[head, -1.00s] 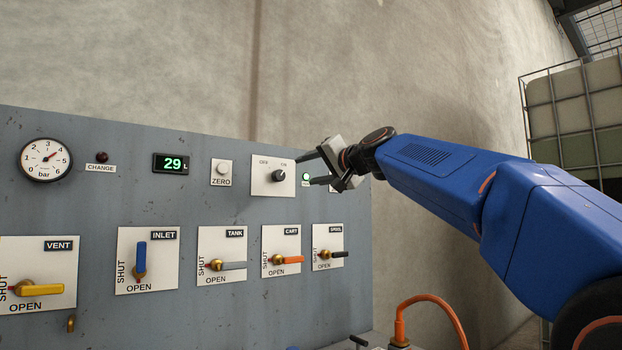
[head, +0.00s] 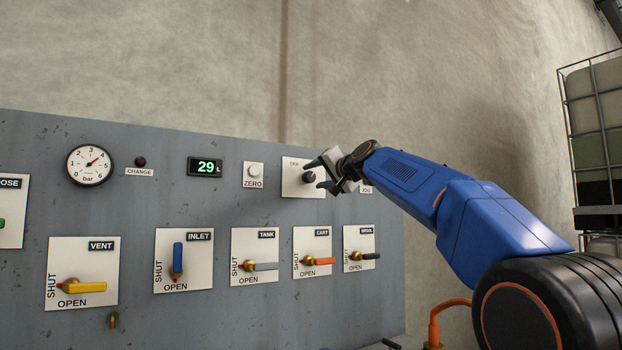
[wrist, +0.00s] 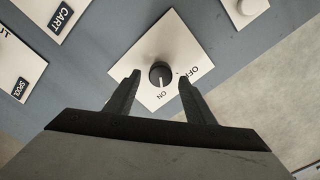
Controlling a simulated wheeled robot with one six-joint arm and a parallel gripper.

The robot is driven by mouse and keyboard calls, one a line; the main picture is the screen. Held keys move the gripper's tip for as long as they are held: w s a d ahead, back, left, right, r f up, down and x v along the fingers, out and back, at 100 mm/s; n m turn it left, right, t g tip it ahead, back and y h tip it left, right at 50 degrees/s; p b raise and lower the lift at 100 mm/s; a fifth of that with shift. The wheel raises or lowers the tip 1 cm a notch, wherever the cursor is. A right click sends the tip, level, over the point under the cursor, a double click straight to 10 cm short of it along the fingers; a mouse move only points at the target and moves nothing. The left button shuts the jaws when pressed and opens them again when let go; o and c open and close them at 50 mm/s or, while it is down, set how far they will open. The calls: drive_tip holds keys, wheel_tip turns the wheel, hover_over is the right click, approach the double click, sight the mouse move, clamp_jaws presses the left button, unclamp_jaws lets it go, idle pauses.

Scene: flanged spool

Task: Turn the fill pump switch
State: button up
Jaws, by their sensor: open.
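The switch is a round black knob (head: 309,178) on a white plate (head: 291,178) marked OFF and ON; no pump name is readable on it. In the wrist view the knob (wrist: 160,74) sits in the middle of its tilted plate (wrist: 150,50), and a pale line on it faces the ON mark. My gripper (head: 317,174) is open in front of the knob. In the wrist view its fingertips (wrist: 158,79) lie on either side of the knob with a gap at each side. Whether they reach knob depth cannot be told. In the head view my gripper hides the plate's right part.
A JOG plate (head: 366,188) is partly hidden right of my gripper. Left are the ZERO button (head: 253,170), the display (head: 205,167) reading 29 and the gauge (head: 89,165). Valve levers, including the SPOOL lever (head: 369,256), line the panel below. A caged tank (head: 592,130) stands far right.

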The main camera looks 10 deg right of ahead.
sight(312, 176)
drive_tip(key=shift+x, duration=1.75)
drive_tip(key=c, duration=1.1)
